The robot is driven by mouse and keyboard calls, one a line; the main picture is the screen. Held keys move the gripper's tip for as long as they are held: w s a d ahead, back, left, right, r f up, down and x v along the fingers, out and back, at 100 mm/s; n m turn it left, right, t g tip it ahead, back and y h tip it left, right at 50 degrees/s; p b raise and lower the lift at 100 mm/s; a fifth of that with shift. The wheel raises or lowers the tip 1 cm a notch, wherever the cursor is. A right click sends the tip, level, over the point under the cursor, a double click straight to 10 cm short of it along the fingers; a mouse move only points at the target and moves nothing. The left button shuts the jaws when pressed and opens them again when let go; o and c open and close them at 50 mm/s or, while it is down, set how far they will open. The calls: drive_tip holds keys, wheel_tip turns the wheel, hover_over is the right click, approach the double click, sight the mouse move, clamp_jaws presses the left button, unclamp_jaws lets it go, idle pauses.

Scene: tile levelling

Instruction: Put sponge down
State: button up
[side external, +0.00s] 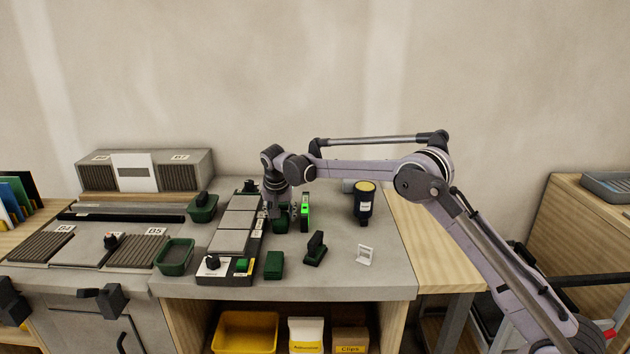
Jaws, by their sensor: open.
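My gripper (276,212) points down just right of the row of grey tiles (229,242), and its fingers are small and partly hidden in this view. It is open. A dark green block (281,224), possibly the sponge, is close below and beside the fingers; I cannot tell if they touch it. Another dark green block (274,265) lies on the bench nearer the front edge. Which of these is the sponge is not clear.
A bright green and black tool (305,213) stands right of my gripper. A dark handled tool (316,248), a white stand (365,255) and a dark cylinder with a yellowish top (364,203) are further right. Green trays (174,258) sit left. The bench's (345,285) front right is clear.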

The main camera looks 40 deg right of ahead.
drive_tip(key=s+a+r+n+t, duration=0.15)
drive_tip(key=s+a+r, duration=0.25)
drive_tip(key=s+r, duration=1)
drive_tip(key=s+a+f+n+t+y, duration=0.1)
drive_tip(key=s+f+n, duration=0.1)
drive_tip(key=s, duration=1)
drive_tip(key=s+a+f+n+t+y, duration=0.1)
drive_tip(key=s+n, duration=0.4)
drive_tip(key=s, duration=0.8)
wheel_tip(320, 180, down, 3)
drive_tip(key=shift+s+a+r+y, duration=0.15)
drive_tip(key=shift+a+r+y, duration=0.05)
drive_tip(key=shift+a+y, duration=0.45)
drive_tip(key=shift+n+t, duration=0.25)
